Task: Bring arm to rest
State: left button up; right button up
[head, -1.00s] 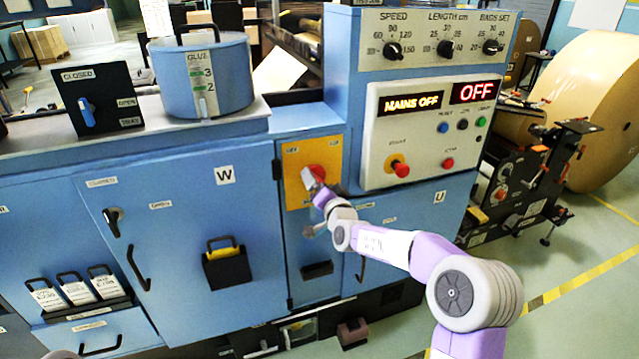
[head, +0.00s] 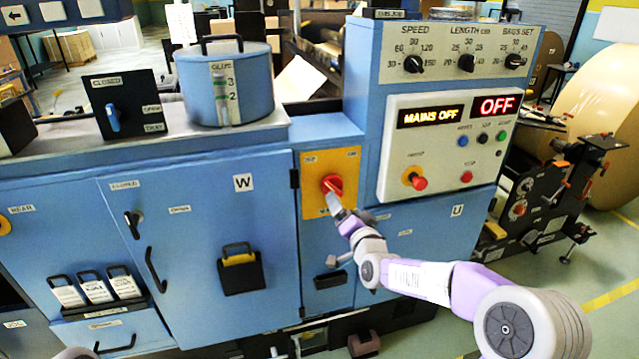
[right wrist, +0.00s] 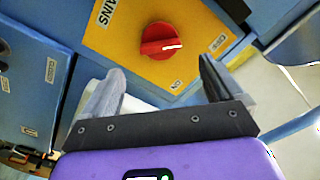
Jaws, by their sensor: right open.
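My right gripper (head: 334,203) is just below and in front of the red rotary mains switch (head: 332,184) on its yellow plate (head: 347,164). In the right wrist view the gripper's two fingers (right wrist: 163,88) are spread apart with nothing between them. The red switch (right wrist: 160,41) sits beyond the fingertips, apart from them. The display (head: 431,116) beside it reads MAINS OFF. My right arm (head: 420,278) reaches in from the lower right. My left gripper is not in view.
The blue machine fills the front, with a glue pot (head: 224,85) and a control panel (head: 445,140). A door handle (head: 155,270) and a black holder (head: 241,273) stick out from its doors. A large kraft roll (head: 597,125) stands at the right. Open floor lies lower right.

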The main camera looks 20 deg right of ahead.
jog(key=s+a+f+n+g+y+p, duration=0.1)
jog(key=s+a+f+g, duration=0.25)
jog(key=f, duration=0.55)
jog(key=s+a+f+n+g+y+p, duration=0.1)
jog(key=s+a+f+g+p, duration=0.2)
jog(key=f, duration=0.6)
jog(key=s+a+f+n+g+y, duration=0.1)
jog(key=s+a+f+g, duration=0.2)
jog(key=f, duration=0.6)
jog(key=s+a+f+n+g+p, duration=0.1)
jog(key=s+a+f+g, duration=0.1)
jog(key=s, duration=0.6)
jog(key=s+a+f+n+g+p, duration=0.1)
jog(key=s+a+f+g, duration=0.1)
jog(key=s+f, duration=0.3)
jog(key=s+a+f+n+g+y, duration=0.1)
jog(key=s+f+g, duration=0.3)
jog(key=s, duration=0.8)
jog(key=shift+s+a+p, duration=0.35)
jog(key=shift+a+p, duration=0.05)
jog(key=shift+a, duration=0.3)
